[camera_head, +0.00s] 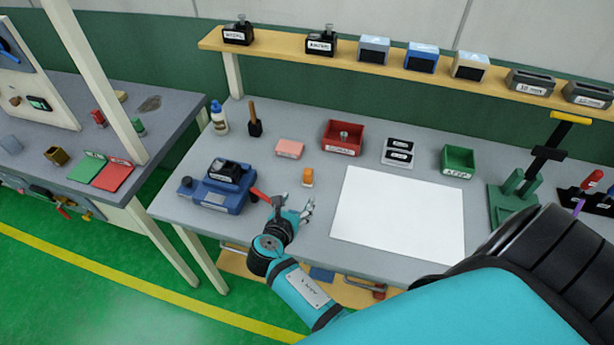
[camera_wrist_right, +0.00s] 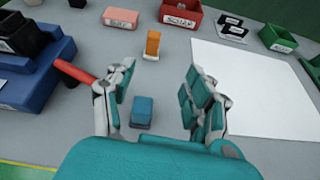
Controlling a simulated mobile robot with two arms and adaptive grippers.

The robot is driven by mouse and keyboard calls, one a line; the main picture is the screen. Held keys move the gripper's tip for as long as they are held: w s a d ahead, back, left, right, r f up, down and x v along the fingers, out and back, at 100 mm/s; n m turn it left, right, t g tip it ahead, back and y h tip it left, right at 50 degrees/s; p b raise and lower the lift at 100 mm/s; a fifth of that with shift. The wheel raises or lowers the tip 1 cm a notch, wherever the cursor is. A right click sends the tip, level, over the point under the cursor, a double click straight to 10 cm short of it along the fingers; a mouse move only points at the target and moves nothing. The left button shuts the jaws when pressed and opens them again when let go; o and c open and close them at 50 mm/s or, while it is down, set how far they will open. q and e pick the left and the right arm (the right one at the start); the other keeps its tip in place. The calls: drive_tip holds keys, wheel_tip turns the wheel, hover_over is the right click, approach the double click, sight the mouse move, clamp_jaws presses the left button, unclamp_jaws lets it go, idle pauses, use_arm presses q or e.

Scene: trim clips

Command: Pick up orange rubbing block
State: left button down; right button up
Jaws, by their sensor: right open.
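The orange rubbing block (camera_head: 307,175) stands upright on the grey bench, left of the white sheet, with a white part at its base. In the right wrist view the block (camera_wrist_right: 153,42) is ahead of the fingertips, near the middle. My right gripper (camera_head: 293,205) is low over the front of the bench, on the near side of the block and apart from it. Its fingers (camera_wrist_right: 160,78) are spread and hold nothing. A small blue block (camera_wrist_right: 142,110) shows between them, lower in that view; the gripper hides it in the head view. My left gripper is not in view.
A blue machine with a red handle (camera_head: 217,195) stands close left of my right gripper. The white sheet (camera_head: 400,215) lies flat at right. Behind are a pink block (camera_head: 290,148), a red tray (camera_head: 342,138) and a green tray (camera_head: 458,160).

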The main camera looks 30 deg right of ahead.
drive_tip(key=shift+w+a+r+n, duration=0.15)
drive_tip(key=shift+w+r+n, duration=0.05)
drive_tip(key=shift+w+n, duration=0.3)
drive_tip(key=shift+w+d+t, duration=0.25)
drive_tip(key=shift+w+t, duration=0.05)
drive_tip(key=b, duration=0.6)
approach(307, 176)
drive_tip(key=x, duration=0.5)
drive_tip(key=shift+d+r, duration=0.15)
drive_tip(key=shift+w+d, duration=0.4)
drive_tip(key=b+x, duration=0.4)
drive_tip(key=b, duration=0.1)
drive_tip(key=shift+w+f, duration=0.1)
drive_tip(key=shift+f, duration=0.3)
drive_tip(key=shift+w+d+b, duration=0.3)
drive_tip(key=shift+w+b, duration=0.05)
drive_tip(key=shift+b, duration=0.1)
drive_tip(key=shift+s+r, duration=0.1)
clamp_jaws()
